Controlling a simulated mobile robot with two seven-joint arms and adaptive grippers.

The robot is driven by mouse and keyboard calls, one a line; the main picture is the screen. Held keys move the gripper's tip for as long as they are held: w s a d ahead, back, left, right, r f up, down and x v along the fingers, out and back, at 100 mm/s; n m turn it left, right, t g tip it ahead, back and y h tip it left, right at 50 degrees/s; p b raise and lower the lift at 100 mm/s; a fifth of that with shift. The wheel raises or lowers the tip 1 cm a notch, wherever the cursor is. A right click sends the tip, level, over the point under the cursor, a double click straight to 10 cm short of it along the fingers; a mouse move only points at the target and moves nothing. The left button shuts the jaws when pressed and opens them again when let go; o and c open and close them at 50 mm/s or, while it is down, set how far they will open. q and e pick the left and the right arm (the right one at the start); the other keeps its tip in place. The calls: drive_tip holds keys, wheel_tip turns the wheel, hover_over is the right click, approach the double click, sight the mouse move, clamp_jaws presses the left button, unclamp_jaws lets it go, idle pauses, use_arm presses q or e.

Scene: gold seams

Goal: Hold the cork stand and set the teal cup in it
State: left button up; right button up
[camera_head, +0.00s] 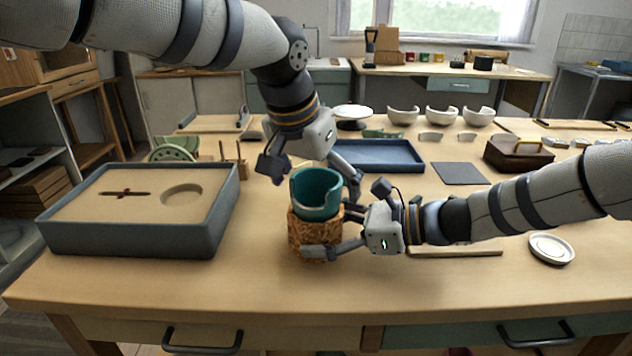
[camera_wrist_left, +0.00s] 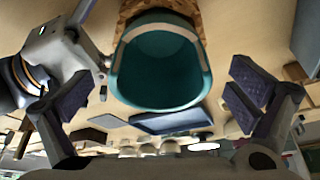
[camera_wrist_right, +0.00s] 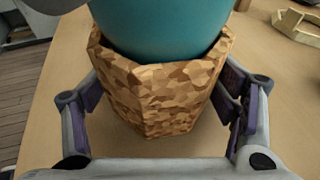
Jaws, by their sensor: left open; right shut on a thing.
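The teal cup (camera_head: 316,191) sits in the top of the cork stand (camera_head: 302,236) near the middle of the table, its rim notched on one side. The cup's base is hidden inside the stand.
A grey-blue box (camera_head: 140,240) with a cut-out insert stands at the left. A blue tray (camera_head: 375,156) lies behind the cup. A white dish (camera_head: 551,249) and a brown case (camera_head: 518,153) are at the right. The front of the table is clear.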

drive_tip(key=shift+f, duration=0.1)
use_arm(q)
drive_tip(key=shift+r, duration=3)
use_arm(e)
drive_tip(key=o, duration=0.9)
